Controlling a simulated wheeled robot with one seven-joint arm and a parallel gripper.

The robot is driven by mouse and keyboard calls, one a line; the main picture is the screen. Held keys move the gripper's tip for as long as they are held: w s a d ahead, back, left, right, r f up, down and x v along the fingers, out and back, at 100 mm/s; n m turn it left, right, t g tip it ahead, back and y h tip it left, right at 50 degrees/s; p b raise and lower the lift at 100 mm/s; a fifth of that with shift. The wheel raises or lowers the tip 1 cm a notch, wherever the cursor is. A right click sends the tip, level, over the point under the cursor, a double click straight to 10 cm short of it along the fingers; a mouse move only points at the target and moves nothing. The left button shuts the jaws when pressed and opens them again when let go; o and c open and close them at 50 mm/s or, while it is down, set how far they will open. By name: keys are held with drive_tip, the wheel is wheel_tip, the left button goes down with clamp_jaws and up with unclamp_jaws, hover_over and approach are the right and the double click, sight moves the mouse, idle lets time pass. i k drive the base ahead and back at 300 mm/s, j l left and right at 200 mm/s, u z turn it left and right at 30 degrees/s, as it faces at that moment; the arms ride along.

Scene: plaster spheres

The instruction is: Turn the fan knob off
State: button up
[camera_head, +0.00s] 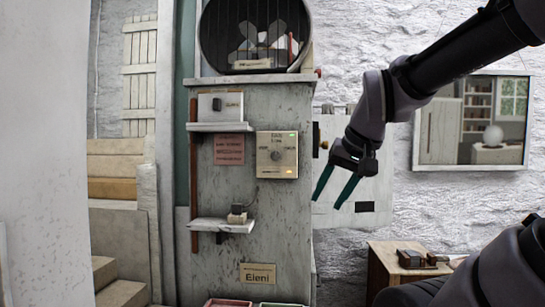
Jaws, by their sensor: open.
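A cream control plate (289,150) is fixed to the front of a worn grey cabinet. A round dark knob (276,156) sits at its middle; its lettering and pointer direction are too small to read. A small green light shows at its top right and an orange one near its bottom edge. A caged fan (256,30) is set in the cabinet's top. My gripper (329,203) is open and empty, with its two green fingers pointing down, to the right of and below the plate, apart from the knob.
An upper shelf (220,127) holds a white box with a black switch (216,104). A lower shelf (205,225) holds a small device (237,214). A wooden table (385,272) stands at lower right. A framed picture or mirror (472,122) hangs behind my arm.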

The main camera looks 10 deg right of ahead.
sight(276, 155)
drive_tip(key=j+z, duration=0.1)
drive_tip(key=j, duration=1.15)
